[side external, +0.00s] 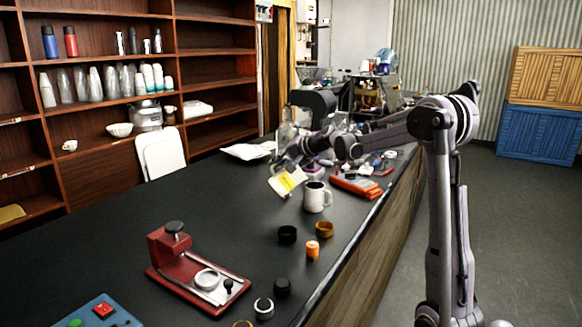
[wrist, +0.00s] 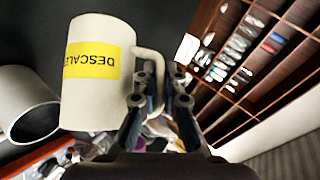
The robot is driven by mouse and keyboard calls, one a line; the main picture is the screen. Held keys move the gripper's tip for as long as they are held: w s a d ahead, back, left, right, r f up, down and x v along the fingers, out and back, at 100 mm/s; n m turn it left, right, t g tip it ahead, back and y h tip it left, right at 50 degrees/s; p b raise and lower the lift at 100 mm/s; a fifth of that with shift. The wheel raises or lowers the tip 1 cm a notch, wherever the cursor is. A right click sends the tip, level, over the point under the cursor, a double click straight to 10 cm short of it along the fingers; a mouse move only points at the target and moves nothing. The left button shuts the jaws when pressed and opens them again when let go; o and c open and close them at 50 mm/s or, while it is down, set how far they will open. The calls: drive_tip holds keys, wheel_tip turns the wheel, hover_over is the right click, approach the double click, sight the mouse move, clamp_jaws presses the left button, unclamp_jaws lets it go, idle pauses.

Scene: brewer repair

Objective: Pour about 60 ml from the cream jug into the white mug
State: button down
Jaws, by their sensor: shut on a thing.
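The cream jug (side external: 276,186), with a yellow label, is held tilted just left of the white mug in the side view. In the wrist view the jug (wrist: 98,95) fills the left-centre, its label reading "DESCALE" upside down. My gripper (side external: 300,161) is shut on the jug's handle; its fingers (wrist: 160,90) also show there in the wrist view. The white mug (side external: 314,199) stands upright on the dark counter, and part of it (wrist: 22,98) shows at the wrist view's left edge. The jug's contents, the mug's inside and any stream cannot be made out.
A red tamping stand (side external: 195,275) is at the front left. The counter's left middle is clear.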

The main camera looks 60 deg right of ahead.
sight(273, 172)
drive_tip(key=shift+s+d+r+m+t+y+p, duration=0.25)
drive_tip(key=shift+s+d+r+m+t+p, duration=0.1)
drive_tip(key=shift+r+t+p, duration=0.15)
drive_tip(key=shift+s+d+r+m+t+y+p, duration=0.3)
drive_tip(key=shift+d+r+t+p, duration=0.1)
drive_tip(key=shift+r+t, duration=0.15)
idle(2.3)
drive_tip(key=shift+w+a+f+n+g+h, duration=0.25)
drive_tip(key=shift+w+a+f+n+g, duration=0.15)
drive_tip(key=shift+f+g, duration=0.15)
drive_tip(key=shift+w+a+f+n+g+h, duration=0.2)
drive_tip(key=shift+w+a+f+n+g, duration=0.1)
drive_tip(key=shift+a+f+g, duration=0.15)
drive_tip(key=shift+f, duration=0.25)
drive_tip(key=shift+w+a+f+n+g+h+b, duration=0.1)
drive_tip(key=shift+w+a+f+n+g+h, duration=0.15)
drive_tip(key=shift+f+g, duration=0.15)
drive_tip(key=shift+w+a+f+n+g+h+b, duration=0.15)
drive_tip(key=shift+f+n+g+h, duration=0.15)
drive_tip(key=shift+f, duration=0.25)
drive_tip(key=shift+w+a+f+n+g+h+b, duration=0.1)
drive_tip(key=shift+w+a+f+n+g+h, duration=0.15)
drive_tip(key=shift+f+g, duration=0.15)
drive_tip(key=shift+f, duration=0.1)
idle(0.4)
